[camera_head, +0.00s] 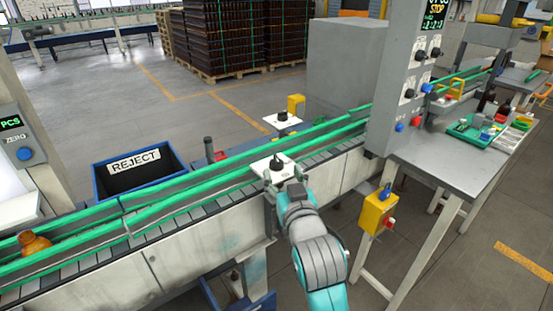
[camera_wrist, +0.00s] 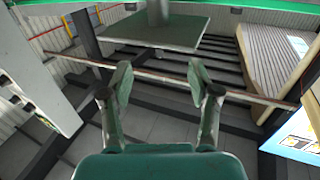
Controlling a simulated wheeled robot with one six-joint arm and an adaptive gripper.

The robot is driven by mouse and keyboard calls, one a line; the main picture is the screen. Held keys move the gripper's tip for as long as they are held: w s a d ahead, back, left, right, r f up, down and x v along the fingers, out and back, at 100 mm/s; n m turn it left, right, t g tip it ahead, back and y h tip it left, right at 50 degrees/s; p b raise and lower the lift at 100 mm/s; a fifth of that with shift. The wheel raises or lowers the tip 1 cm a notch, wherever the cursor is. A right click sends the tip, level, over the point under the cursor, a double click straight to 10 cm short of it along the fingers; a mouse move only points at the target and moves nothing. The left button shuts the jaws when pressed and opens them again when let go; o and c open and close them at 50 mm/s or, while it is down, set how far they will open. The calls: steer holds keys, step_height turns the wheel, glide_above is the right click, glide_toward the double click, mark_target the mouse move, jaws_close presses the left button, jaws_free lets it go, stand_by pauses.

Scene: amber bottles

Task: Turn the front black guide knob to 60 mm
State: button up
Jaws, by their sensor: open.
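The front black guide knob (camera_head: 277,163) stands on a white square plate (camera_head: 262,170) at the near side of the conveyor, with its scale too small to read. My gripper (camera_head: 284,184) is just in front of this plate, at its near edge. Whether the fingers touch anything is not clear.
A second black knob (camera_head: 282,116) sits on another white plate behind the conveyor. Green guide rails (camera_head: 160,204) run along the belt. A blue reject bin (camera_head: 142,178) stands behind. A yellow switch box (camera_head: 378,213) hangs at the right.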

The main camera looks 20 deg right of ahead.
mark_target(278, 163)
steer(key=w, duration=0.7)
steer(key=shift+d, duration=0.3)
steer(key=c, duration=1.2)
